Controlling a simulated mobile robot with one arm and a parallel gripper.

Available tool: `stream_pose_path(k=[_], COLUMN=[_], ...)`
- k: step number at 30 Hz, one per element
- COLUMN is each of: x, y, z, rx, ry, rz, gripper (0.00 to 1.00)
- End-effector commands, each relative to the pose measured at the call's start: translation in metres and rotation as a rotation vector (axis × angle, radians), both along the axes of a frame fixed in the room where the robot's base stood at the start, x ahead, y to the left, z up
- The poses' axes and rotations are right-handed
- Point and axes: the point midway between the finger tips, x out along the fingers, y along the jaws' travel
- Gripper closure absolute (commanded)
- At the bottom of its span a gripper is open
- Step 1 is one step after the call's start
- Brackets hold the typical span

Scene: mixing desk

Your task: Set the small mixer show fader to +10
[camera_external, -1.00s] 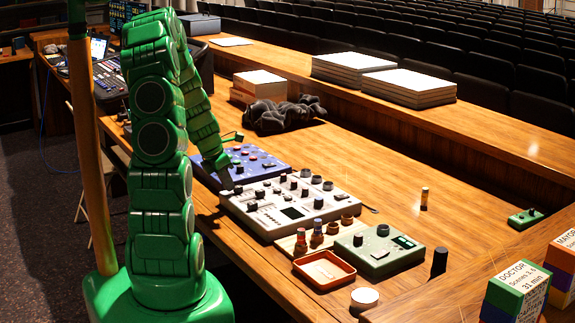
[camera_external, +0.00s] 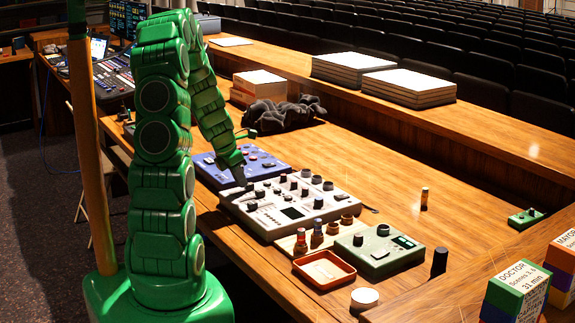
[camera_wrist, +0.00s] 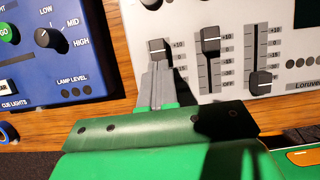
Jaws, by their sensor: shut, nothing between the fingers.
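The small mixer (camera_external: 285,212) is the pale grey unit with black knobs, faders and a small display. In the wrist view its panel (camera_wrist: 240,90) shows three vertical faders with scales from +10 at the top to OFF. The left fader cap (camera_wrist: 160,46) is near the top, about level with its +10 mark. The middle cap (camera_wrist: 210,36) is also near +10, and the right cap (camera_wrist: 261,82) is near the bottom. My gripper (camera_wrist: 157,68) is shut and empty, its tips at the near edge of the left cap; contact is unclear. My gripper (camera_external: 239,178) is over the mixer's left end. No fader name is readable.
A blue cue-light panel (camera_wrist: 60,55) lies left of the mixer. An orange tray (camera_external: 324,268), two small bottles (camera_external: 317,232) and a green box (camera_external: 378,252) stand at its near right side.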

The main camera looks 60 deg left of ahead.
Motion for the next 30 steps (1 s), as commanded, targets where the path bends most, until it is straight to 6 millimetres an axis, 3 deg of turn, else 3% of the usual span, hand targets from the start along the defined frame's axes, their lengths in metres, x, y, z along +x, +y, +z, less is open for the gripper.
stream_pose_path(k=[8, 30], x=[-0.039, -0.069], y=[-0.001, 0.001], z=[-0.002, 0.086], rx=[-0.005, 0.002], ry=[0.004, -0.001], rz=[0.004, 0.002], gripper=[1.0, 1.0])
